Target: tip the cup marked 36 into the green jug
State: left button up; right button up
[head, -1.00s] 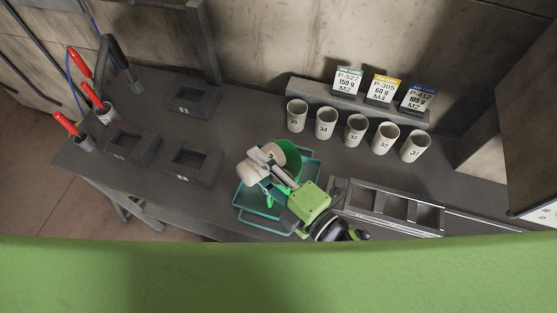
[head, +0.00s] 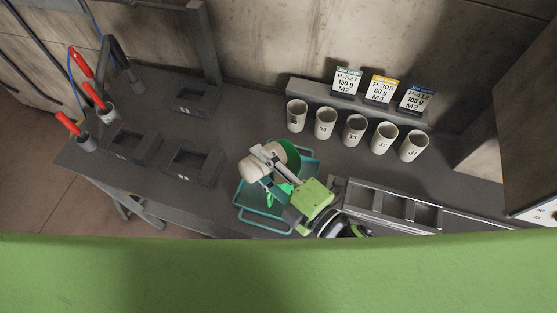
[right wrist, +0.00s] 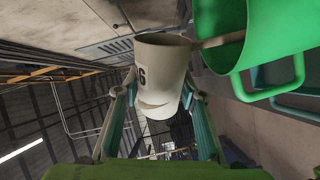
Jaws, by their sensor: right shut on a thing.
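The cup (head: 252,170), pale beige, is held by my right gripper (head: 267,168), which is shut around its body. In the right wrist view the cup (right wrist: 161,72) shows a partly hidden mark ending in 6. It is tipped over beside the green jug (head: 290,152), its rim toward the jug's mouth. The jug (right wrist: 285,45) and its handle show at the upper right of the right wrist view. A brown streak (right wrist: 218,40) runs from the cup's rim to the jug. The jug's inside is mostly hidden. My left gripper is not in view.
The jug stands in a teal tray (head: 246,214) at the bench's front edge. Several numbered cups (head: 354,130) stand in a row at the right, before a ledge with three cards (head: 380,88). A grey rack (head: 392,207) lies right of my gripper.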

jog(key=shift+w, duration=0.4)
jog(key=shift+s+d+r+m+p, duration=0.1)
jog(key=shift+s+r+m+p, duration=0.1)
jog(key=shift+s+m+p, duration=0.15)
jog(key=shift+w+d+m, duration=0.1)
jog(key=shift+w+m, duration=0.15)
jog(key=shift+w, duration=0.2)
jog(key=shift+s+r, duration=0.1)
jog(key=shift+s, duration=0.2)
jog(key=shift+w+d+m+p, duration=0.1)
jog(key=shift+w+m+p, duration=0.2)
jog(key=shift+w+p, duration=0.15)
jog(key=shift+s+r+y, duration=0.1)
jog(key=shift+s+y, duration=0.2)
jog(key=shift+w+d+m, duration=0.15)
jog(key=shift+w+m, duration=0.15)
jog(key=shift+w, duration=0.1)
jog(key=shift+s+r+p, duration=0.1)
jog(key=shift+s+p, duration=0.2)
jog(key=shift+p, duration=0.05)
